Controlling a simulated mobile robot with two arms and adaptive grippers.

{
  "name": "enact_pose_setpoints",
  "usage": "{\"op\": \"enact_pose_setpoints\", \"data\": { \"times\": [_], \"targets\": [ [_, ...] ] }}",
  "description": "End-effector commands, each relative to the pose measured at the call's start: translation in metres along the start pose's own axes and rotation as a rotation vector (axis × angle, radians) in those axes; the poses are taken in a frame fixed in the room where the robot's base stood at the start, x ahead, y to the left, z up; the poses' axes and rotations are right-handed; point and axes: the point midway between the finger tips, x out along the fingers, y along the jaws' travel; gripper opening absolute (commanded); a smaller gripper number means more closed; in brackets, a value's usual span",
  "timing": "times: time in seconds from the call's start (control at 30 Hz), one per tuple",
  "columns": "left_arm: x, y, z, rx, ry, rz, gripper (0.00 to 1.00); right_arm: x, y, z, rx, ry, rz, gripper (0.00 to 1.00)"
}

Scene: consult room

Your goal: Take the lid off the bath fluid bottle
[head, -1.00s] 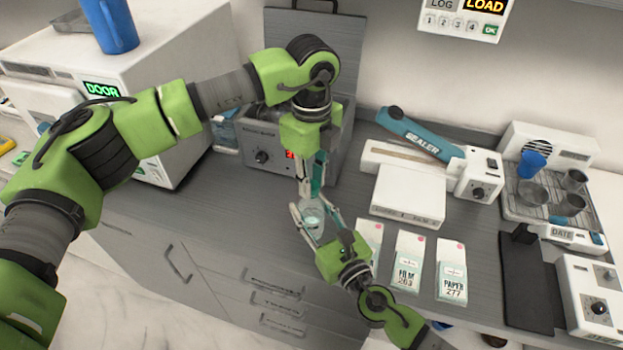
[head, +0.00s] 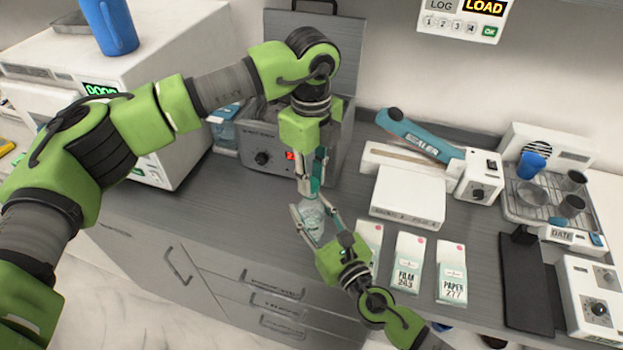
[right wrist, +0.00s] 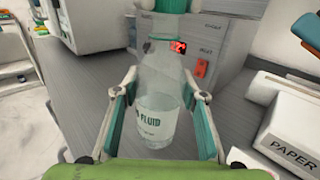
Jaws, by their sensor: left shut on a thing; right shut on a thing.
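The bath fluid bottle (head: 311,219) is clear, with pale liquid low inside and "FLUID" on its label in the right wrist view (right wrist: 155,122). My right gripper (head: 316,222) is shut on the bottle's body, one finger on each side, and holds it roughly upright. My left gripper (head: 309,188) points down from above and is shut at the bottle's top. A teal lid (right wrist: 173,5) shows between its fingers at the upper edge of the right wrist view.
The grey bath (head: 258,150) with a red display stands just behind the bottle. A white box (head: 408,196), several packets including the paper one (head: 451,270), and the teal-armed sealer (head: 425,135) are to the right. The counter's front edge is close to the bottle.

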Motion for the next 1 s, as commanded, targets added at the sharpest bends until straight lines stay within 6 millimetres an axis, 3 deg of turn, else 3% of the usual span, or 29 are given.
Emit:
{"op": "enact_pose_setpoints", "data": {
  "times": [0.63, 1.0],
  "targets": [
    [-0.011, 0.0, 0.0, 0.0, 0.0, -0.001, 0.0, 0.0, 0.0, -0.001, 0.0, 0.002, 0.0, 0.0],
    [-0.049, 0.0, 0.0, 0.0, 0.0, -0.001, 0.0, 0.0, 0.0, -0.001, 0.0, 0.002, 0.0, 0.0]
  ]
}}
